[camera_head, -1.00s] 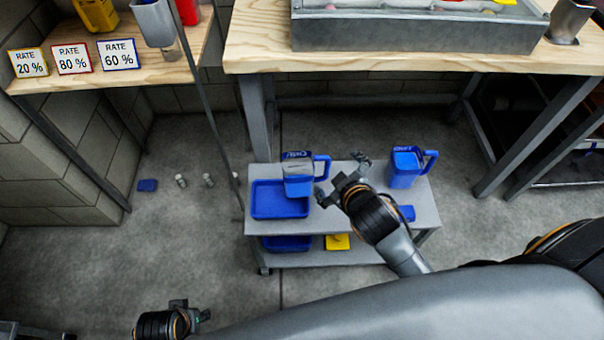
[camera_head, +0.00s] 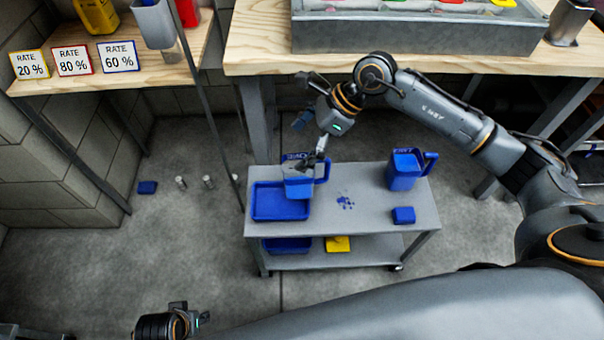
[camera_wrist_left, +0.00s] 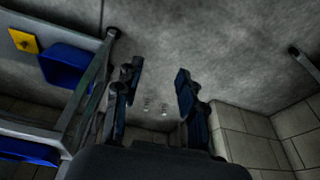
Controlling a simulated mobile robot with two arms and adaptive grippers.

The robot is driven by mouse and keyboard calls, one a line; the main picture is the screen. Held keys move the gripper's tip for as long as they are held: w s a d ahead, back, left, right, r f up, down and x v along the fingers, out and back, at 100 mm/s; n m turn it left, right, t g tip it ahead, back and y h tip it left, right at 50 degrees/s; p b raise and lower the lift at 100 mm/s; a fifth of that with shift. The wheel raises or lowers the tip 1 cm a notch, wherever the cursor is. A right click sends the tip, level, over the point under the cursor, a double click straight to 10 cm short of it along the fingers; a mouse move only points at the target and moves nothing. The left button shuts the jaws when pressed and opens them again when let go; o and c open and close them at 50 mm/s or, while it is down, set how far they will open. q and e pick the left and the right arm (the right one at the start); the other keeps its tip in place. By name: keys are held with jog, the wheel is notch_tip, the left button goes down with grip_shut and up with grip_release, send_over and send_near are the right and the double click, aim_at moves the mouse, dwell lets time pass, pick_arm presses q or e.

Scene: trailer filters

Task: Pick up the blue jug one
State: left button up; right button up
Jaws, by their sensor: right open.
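One blue jug (camera_head: 296,188) stands on the grey cart, at the back right of a blue tray, its handle to the right. A second blue jug (camera_head: 403,172) stands at the cart's right rear, handle also to the right. My right gripper (camera_head: 319,155) is open and reaches down from above at the first jug's handle side. It hides part of that jug's top, and I cannot tell whether it touches. My left gripper (camera_head: 196,317) is low at the front left, away from both jugs. In the left wrist view its fingers (camera_wrist_left: 157,88) are apart and empty.
The cart (camera_head: 370,222) also bears the blue tray (camera_head: 280,217), scattered blue bits (camera_head: 345,202) and a small blue block (camera_head: 403,215). A wooden bench (camera_head: 420,62) stands behind. A thin dark post (camera_head: 212,120) rises left of the cart. Small items lie on the floor at left.

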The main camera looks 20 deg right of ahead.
aim_at(323, 160)
jog(key=d+h, duration=0.1)
jog(key=d, duration=0.1)
jog(key=d+f+h, duration=0.1)
jog(key=d, duration=0.1)
jog(key=d+f, duration=0.1)
jog(key=d, duration=0.1)
jog(key=shift+w+n+h, duration=0.3)
jog(key=shift+h, duration=0.1)
jog(key=b+x, duration=0.1)
jog(key=x, duration=1)
jog(key=shift+w+a+f+b, duration=0.15)
jog(key=shift+w+f+b, duration=0.05)
jog(key=shift+f+b, duration=0.2)
jog(key=shift+a+f, duration=0.15)
jog(key=shift+f, duration=0.3)
jog(key=c, duration=0.9)
pick_arm(q)
jog(key=w+v, duration=0.1)
jog(key=v, duration=0.5)
jog(key=shift+w+r, duration=0.25)
jog(key=shift+r, duration=0.1)
pick_arm(e)
jog(key=shift+s, duration=0.1)
jog(key=c, duration=0.3)
